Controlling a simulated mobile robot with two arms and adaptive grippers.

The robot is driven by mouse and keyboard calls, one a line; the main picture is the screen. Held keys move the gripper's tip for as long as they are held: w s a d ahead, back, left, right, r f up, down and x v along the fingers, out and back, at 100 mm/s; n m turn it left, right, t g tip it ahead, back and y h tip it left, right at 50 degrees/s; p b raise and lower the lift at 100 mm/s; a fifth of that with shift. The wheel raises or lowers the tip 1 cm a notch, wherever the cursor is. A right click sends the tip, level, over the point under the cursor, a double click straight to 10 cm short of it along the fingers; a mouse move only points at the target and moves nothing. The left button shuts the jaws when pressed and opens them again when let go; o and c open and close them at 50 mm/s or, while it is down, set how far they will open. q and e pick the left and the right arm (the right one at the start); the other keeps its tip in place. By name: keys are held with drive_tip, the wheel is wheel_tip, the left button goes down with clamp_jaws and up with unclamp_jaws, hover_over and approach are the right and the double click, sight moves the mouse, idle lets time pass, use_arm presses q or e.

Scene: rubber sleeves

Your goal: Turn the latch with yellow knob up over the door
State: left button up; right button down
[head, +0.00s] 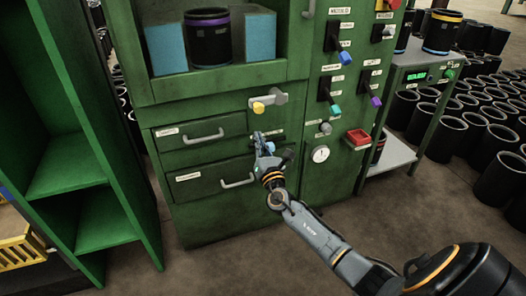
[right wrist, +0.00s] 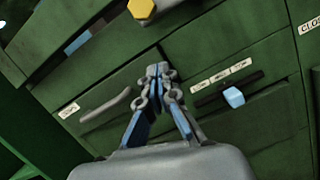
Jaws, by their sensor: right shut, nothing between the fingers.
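The latch with the yellow knob (head: 258,107) is on the front of the green cabinet, just below the open window bay. Its grey lever runs from a pivot at the right to the yellow knob at the left, lying nearly level. In the right wrist view the yellow knob (right wrist: 142,9) is at the top edge, partly cut off. My right gripper (head: 259,136) is below the knob, apart from it, in front of the drawer area. Its fingertips meet in the right wrist view (right wrist: 158,72), and nothing is between them. My left gripper does not show.
Two drawers with grey handles (head: 204,136) are left of my right gripper. A slider with a blue knob (right wrist: 233,97) is close to its right. Switches, a gauge (head: 320,154) and a red tray (head: 358,137) are further right. Black sleeves stand in the bay (head: 208,40) and on the floor.

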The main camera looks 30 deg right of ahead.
use_arm(q)
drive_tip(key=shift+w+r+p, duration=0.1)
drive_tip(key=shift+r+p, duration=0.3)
drive_tip(key=shift+p, duration=0.65)
use_arm(e)
drive_tip(key=r, duration=0.1)
drive_tip(key=w+d+r, duration=0.1)
drive_tip(key=r, duration=0.1)
drive_tip(key=w+d+r, duration=0.1)
drive_tip(key=shift+w+r, duration=0.25)
drive_tip(key=shift+w+a, duration=0.1)
drive_tip(key=shift+w, duration=0.05)
